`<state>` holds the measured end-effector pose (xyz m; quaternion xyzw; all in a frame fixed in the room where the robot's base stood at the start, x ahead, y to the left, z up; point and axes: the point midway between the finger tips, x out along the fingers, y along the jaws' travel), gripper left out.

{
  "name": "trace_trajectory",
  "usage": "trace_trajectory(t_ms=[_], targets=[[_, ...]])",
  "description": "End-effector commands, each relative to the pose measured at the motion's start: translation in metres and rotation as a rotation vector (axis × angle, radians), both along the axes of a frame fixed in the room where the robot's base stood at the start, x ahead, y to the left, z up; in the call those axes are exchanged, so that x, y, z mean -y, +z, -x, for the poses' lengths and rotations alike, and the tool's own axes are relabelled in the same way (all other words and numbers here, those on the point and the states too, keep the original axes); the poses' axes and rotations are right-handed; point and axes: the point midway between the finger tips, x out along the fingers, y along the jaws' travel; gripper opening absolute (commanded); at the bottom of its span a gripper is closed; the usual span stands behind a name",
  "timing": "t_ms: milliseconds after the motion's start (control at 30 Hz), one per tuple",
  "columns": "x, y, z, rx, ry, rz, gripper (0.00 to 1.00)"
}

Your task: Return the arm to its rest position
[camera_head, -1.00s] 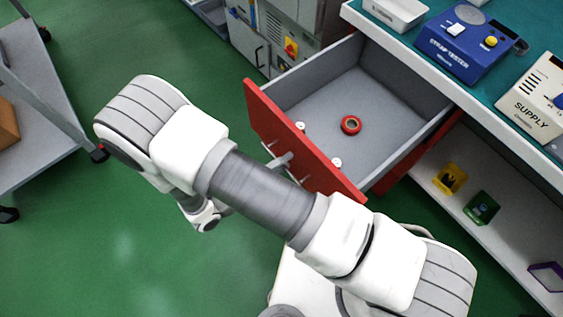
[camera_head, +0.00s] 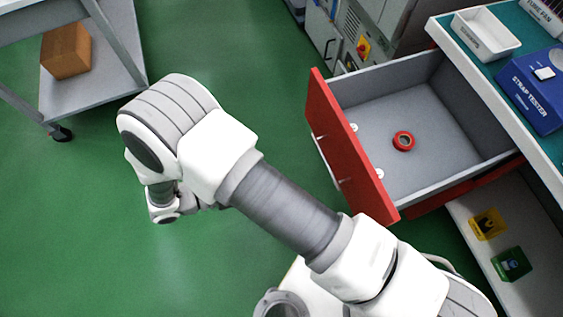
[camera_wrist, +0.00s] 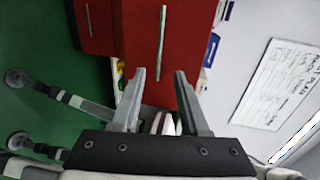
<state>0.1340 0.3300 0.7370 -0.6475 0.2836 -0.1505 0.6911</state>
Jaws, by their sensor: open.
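My arm crosses the middle of the head view, folded at a large white joint, over the green floor. My gripper is mostly hidden behind the arm in the head view. In the wrist view my gripper (camera_wrist: 158,85) is open, its two grey fingers apart with nothing held between them. Beyond the fingers is a red drawer front (camera_wrist: 150,40) with a metal handle (camera_wrist: 162,42); the fingertips appear apart from it.
An open drawer (camera_head: 440,135) with a red front holds a red ring (camera_head: 403,141). The bench right bears a white tray (camera_head: 486,35) and a blue strap tester (camera_head: 535,88). Yellow (camera_head: 488,224) and green (camera_head: 511,264) bins sit below. A cart (camera_head: 105,75) stands left; green floor between is clear.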

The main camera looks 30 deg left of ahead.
Motion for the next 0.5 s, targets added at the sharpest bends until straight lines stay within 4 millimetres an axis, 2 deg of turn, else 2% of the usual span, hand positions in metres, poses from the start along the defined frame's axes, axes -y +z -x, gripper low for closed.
trace_trajectory(t_ms=[133,500], targets=[[-0.0039,0.0016,0.0059,0.001,0.0,0.001,0.45],[-0.004,0.0016,0.006,0.001,0.0,0.001,0.45]])
